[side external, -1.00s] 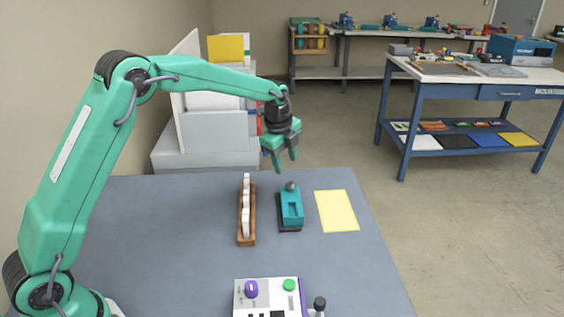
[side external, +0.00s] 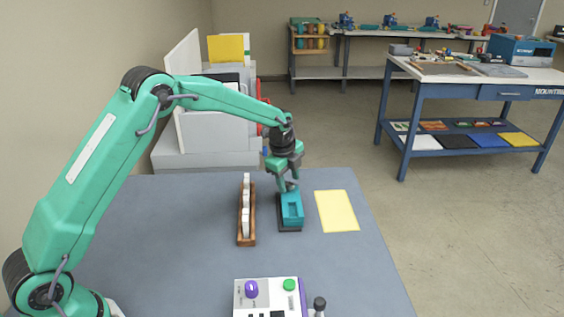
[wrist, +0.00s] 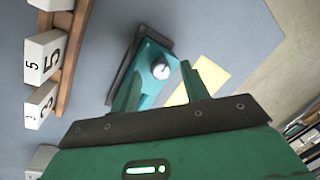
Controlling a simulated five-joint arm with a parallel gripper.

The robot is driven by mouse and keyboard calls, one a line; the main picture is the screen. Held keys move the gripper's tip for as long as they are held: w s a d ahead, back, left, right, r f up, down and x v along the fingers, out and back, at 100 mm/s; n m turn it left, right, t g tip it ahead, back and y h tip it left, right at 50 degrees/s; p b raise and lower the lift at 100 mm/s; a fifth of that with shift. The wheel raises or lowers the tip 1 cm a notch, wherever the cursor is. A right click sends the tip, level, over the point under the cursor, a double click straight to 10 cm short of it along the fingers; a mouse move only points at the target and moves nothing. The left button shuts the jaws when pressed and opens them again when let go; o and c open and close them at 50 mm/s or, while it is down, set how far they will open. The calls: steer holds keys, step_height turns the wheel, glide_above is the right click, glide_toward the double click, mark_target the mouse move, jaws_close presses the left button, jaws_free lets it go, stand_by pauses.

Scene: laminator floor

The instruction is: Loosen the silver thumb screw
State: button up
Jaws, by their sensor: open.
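The silver thumb screw (wrist: 161,69) sits on the teal device (wrist: 146,58) with a dark base. In the wrist view its round knob lies between my two fingers, a little beyond their tips. In the side view the teal device (side external: 291,206) stands on the grey table, and my gripper (side external: 289,187) is right above its far end, hiding most of the screw. My gripper is open; the wrist view shows its fingers (wrist: 158,82) apart on either side of the knob. I cannot tell whether a finger touches it.
A wooden rack (side external: 246,228) with white numbered blocks stands close to the left of the device. A yellow sheet (side external: 337,211) lies flat to its right. A white control box (side external: 268,296) with purple and green knobs is at the front. Bare table (side external: 150,230) lies left of the rack.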

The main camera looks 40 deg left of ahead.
steer(key=shift+f, duration=0.2)
steer(key=c, duration=1)
jaws_close()
steer(key=shift+d+n, duration=0.15)
steer(key=shift+n, duration=2.05)
steer(key=o, duration=1)
jaws_free()
